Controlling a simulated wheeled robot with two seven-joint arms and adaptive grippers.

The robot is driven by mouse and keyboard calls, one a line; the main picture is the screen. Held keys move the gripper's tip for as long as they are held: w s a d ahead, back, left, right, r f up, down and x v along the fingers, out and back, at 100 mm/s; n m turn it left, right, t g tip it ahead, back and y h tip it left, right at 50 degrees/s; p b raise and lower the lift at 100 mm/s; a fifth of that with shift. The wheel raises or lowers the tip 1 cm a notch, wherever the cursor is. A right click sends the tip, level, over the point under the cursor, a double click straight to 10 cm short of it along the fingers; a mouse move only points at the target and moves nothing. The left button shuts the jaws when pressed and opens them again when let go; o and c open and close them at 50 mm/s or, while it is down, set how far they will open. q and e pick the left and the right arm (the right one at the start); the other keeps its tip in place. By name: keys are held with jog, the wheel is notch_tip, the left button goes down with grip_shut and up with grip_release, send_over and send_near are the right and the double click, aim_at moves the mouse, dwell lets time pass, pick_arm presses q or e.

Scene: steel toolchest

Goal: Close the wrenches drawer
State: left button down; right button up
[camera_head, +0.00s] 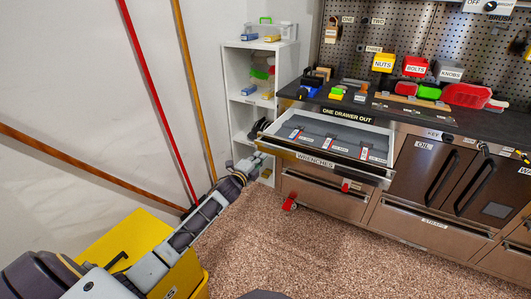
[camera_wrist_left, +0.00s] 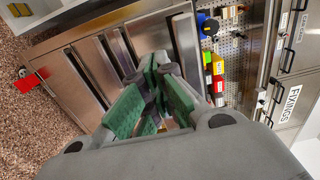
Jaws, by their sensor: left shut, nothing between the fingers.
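The wrenches drawer (camera_head: 340,168) is pulled out below the worktop in the head view, with a "WRENCHES" label on its front. Its grey inside shows several red-and-white tags. My left gripper (camera_head: 260,160) is at the left end of the drawer front, close to it; I cannot tell whether it touches. In the left wrist view my left gripper (camera_wrist_left: 155,78) shows green pads, shut with nothing between them. Steel panels lie beyond the fingers there; I cannot tell which belongs to the drawer. My right gripper is not in view.
The dark worktop (camera_head: 425,113) holds tools and labelled bins. A white shelf (camera_head: 236,75) stands left of the chest. Another steel drawer (camera_head: 325,197) is below. A yellow bin (camera_head: 125,240) and long poles (camera_head: 160,95) are at the left. Carpet (camera_head: 300,255) is clear in front.

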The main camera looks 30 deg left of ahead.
aim_at(266, 150)
pick_arm(q)
jog(key=shift+w+d+b, duration=0.1)
jog(key=shift+w+b, duration=0.45)
jog(key=shift+w, duration=2.1)
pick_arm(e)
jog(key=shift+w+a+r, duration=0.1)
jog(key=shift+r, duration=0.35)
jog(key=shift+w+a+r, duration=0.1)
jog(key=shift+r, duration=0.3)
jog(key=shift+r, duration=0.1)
pick_arm(q)
jog(key=shift+w+d, duration=0.1)
